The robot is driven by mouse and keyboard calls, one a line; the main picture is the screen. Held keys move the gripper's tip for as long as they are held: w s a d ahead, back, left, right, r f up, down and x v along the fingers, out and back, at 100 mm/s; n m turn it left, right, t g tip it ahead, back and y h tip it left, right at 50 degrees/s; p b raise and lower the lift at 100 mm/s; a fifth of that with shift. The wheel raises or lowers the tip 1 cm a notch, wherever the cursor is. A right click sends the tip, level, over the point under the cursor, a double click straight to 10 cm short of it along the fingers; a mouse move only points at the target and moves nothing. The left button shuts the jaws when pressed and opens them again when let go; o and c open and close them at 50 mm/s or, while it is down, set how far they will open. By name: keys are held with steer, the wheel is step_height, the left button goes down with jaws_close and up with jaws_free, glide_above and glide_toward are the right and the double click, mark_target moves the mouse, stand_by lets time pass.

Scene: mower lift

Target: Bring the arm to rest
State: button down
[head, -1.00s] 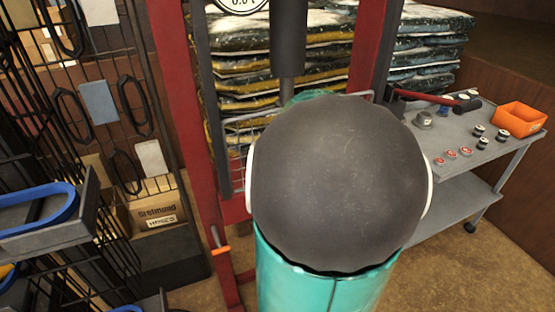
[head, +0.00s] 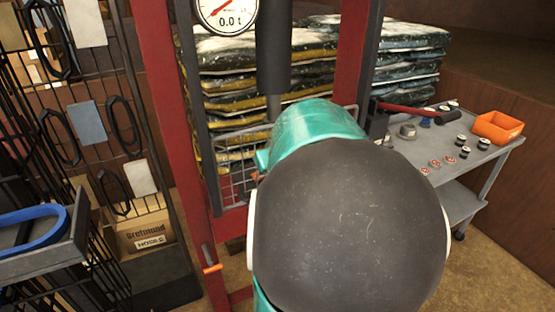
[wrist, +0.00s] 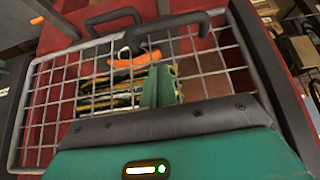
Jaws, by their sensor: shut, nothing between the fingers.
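My arm fills the middle of the head view as a large dark grey round joint with teal links, and it hides my gripper there. In the wrist view my gripper (wrist: 158,88) shows as narrow green fingers beyond a dark padded edge and a teal housing with a lit green indicator. The fingers are together with nothing between them. A grey wire mesh guard (wrist: 212,61) spans the wrist view close around the fingers. I cannot tell whether they touch it.
A red press frame (head: 168,120) with a gauge (head: 226,12) stands ahead. Stacked bags (head: 410,65) are behind it. At right is a grey cart (head: 458,203) with an orange bin (head: 497,127). At left is a black rack (head: 125,180) with hanging belts.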

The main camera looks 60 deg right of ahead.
steer(key=v, duration=0.7)
steer(key=shift+r, duration=0.35)
steer(key=shift+s, duration=0.15)
